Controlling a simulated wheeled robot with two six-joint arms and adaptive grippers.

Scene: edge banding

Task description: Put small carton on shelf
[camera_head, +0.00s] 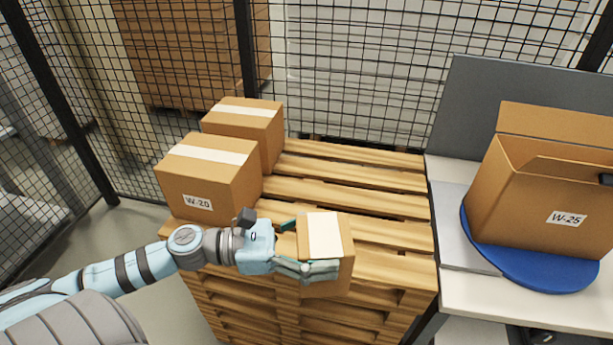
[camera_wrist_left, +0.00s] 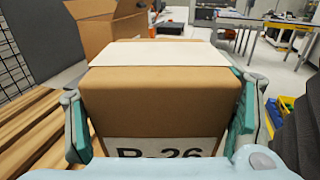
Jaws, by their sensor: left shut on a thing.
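A small brown carton (camera_head: 339,262) with a white top label is between the fingers of my left gripper (camera_head: 298,250), over the front part of the pallet stack. In the left wrist view the carton (camera_wrist_left: 160,100) fills the middle. A finger presses on each side, and a white label on its near face is partly cut off. My left gripper (camera_wrist_left: 160,115) is shut on it. I cannot tell whether the carton touches the pallet. No shelf can be made out for certain. My right gripper is not in view.
Two larger cartons, one marked W-20 (camera_head: 208,185) and one behind it (camera_head: 245,130), stand on the pallet stack (camera_head: 385,205). At the right, an open carton marked W-25 (camera_head: 545,200) sits on a blue turntable (camera_head: 525,272) on a white table (camera_head: 490,295). A mesh fence stands behind.

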